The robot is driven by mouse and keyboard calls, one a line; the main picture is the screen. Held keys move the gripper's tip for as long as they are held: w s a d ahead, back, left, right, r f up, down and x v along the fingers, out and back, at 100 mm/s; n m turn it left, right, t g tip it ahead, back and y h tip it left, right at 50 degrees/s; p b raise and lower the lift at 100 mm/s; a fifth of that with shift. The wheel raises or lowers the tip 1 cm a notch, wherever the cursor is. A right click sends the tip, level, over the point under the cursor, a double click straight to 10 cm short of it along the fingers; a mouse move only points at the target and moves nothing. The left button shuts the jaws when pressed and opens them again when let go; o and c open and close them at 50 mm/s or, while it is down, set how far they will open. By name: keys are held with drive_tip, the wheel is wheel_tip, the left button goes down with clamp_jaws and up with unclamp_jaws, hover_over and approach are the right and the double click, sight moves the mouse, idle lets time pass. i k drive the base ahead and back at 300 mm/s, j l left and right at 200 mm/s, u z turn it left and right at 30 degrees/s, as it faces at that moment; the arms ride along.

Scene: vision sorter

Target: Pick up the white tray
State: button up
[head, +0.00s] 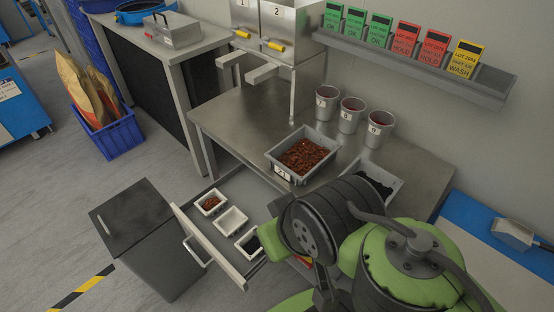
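Three small white trays sit in a row in an open drawer. The far tray (211,203) holds reddish-brown pieces. The middle tray (231,220) looks empty. The near tray (249,243) holds dark pieces, and my green and black arm stands close to its right. My arm fills the lower right of the head view. My gripper cannot be made out; the arm's end is hidden behind its own links or out of frame.
The drawer (205,240) juts from under a metal table (245,112), beside a dark cabinet (135,235). On the table stand a grey bin (272,160) of reddish-brown pieces, a second bin (396,187) of dark pieces partly behind my arm, and three numbered cups (350,115).

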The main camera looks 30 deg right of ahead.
sight(210, 203)
drive_tip(key=i+j+u, duration=0.1)
drive_tip(key=j+u, duration=0.15)
drive_tip(key=j, duration=0.2)
drive_tip(key=i+j+u, duration=0.2)
drive_tip(key=i+u, duration=0.15)
drive_tip(key=i+j+u, duration=0.15)
drive_tip(key=i+u, duration=0.15)
